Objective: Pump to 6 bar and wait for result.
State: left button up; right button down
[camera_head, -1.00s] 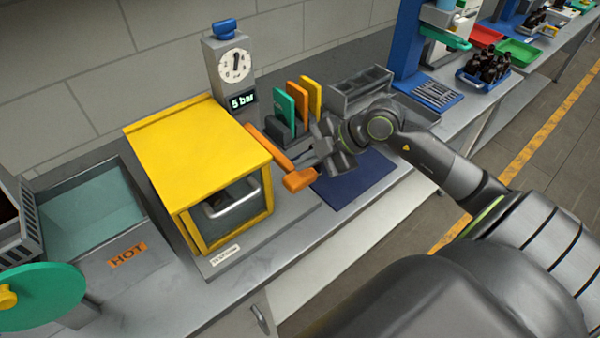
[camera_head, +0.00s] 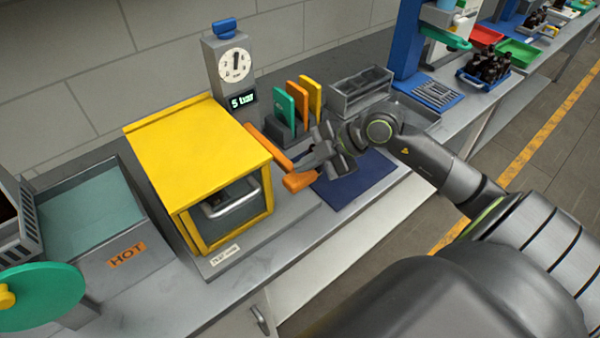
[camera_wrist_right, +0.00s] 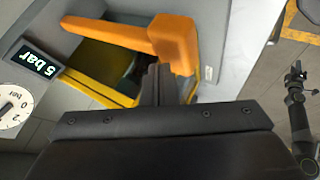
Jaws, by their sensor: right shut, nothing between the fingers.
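A yellow box-shaped test chamber (camera_head: 195,150) stands on the bench with a grey container (camera_head: 232,208) behind its front opening. Behind it a grey gauge post (camera_head: 222,88) carries a round dial (camera_head: 235,65) and a display (camera_head: 242,101) reading "5 bar". The display also shows in the right wrist view (camera_wrist_right: 35,59). An orange pump lever (camera_head: 268,148) runs along the chamber's right side to a thick grip (camera_head: 299,182). My right gripper (camera_head: 305,163) is shut and empty, right at the grip; in the wrist view its fingers (camera_wrist_right: 158,80) lie against or just beside the lever. My left gripper is out of view.
Green, orange and yellow cards (camera_head: 298,105) stand in a dark holder behind my right gripper. A dark blue mat (camera_head: 355,178) lies below it. A basin (camera_head: 90,210) and a green wheel (camera_head: 42,297) are at left. Bottles (camera_head: 488,68) stand far right.

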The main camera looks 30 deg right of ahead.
aim_at(313, 176)
jog(key=shift+f+b, duration=1.7)
jog(key=shift+f, duration=1.05)
dwell(1.7)
jog(key=shift+r, duration=0.15)
dwell(0.4)
jog(key=shift+r+p, duration=3.05)
jog(key=shift+p, duration=0.4)
notch_tip(313, 176, up, 5)
jog(key=p, duration=0.5)
jog(key=shift+r, duration=0.1)
